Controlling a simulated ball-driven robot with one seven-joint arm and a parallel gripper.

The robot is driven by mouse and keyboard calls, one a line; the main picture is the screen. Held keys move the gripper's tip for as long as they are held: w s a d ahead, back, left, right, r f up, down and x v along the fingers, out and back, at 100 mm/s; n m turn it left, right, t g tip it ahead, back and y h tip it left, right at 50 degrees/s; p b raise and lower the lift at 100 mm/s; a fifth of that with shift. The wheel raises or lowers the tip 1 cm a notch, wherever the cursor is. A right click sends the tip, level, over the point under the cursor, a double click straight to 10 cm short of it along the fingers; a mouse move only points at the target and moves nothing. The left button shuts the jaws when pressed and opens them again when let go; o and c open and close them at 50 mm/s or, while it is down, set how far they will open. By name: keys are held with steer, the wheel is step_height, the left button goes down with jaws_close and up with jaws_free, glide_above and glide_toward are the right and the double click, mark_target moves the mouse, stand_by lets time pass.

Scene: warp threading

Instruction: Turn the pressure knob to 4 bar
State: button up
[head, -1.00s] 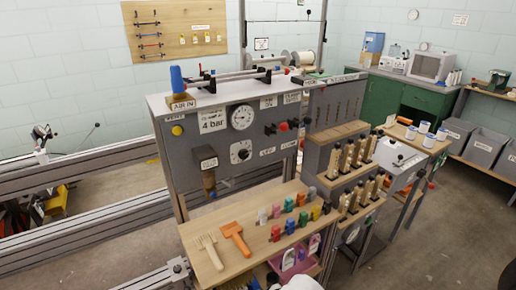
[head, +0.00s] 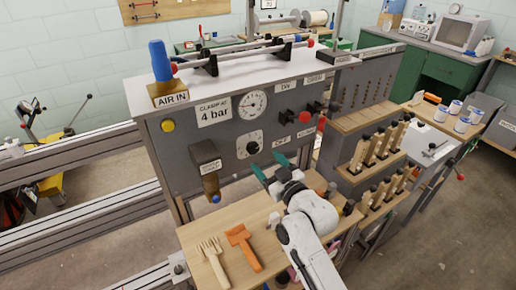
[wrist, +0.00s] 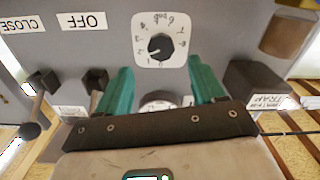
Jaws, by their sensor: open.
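The pressure knob is a small black knob (head: 252,148) on a white dial plate, on the grey panel below the gauge. In the wrist view the knob (wrist: 159,46) and its numbered plate (wrist: 143,28) appear upside down, between and beyond my fingertips. The round gauge (head: 253,105) sits above it, beside a label (head: 214,110) reading "4 bar". My gripper (head: 269,167) has teal fingers, open and empty, just below and in front of the knob. In the wrist view my gripper (wrist: 158,76) does not touch the knob. The exact pointer setting is too small to read surely.
Black switches (head: 278,141) sit right of the knob, with a red knob (head: 305,117) above.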

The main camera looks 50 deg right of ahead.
mark_target(255, 149)
steer(key=p+x, duration=0.1)
steer(key=x, duration=0.5)
steer(key=shift+w, duration=0.4)
steer(key=shift+c, duration=0.3)
steer(key=c, duration=1)
steer(key=shift+m, duration=0.3)
steer(key=m, duration=0.2)
steer(key=shift+m, duration=0.4)
steer(key=m+p, duration=0.1)
steer(key=m, duration=0.2)
steer(key=shift+m+p, duration=0.3)
steer(key=m+p, duration=0.2)
steer(key=m, duration=0.4)
steer(key=shift+d, duration=0.1)
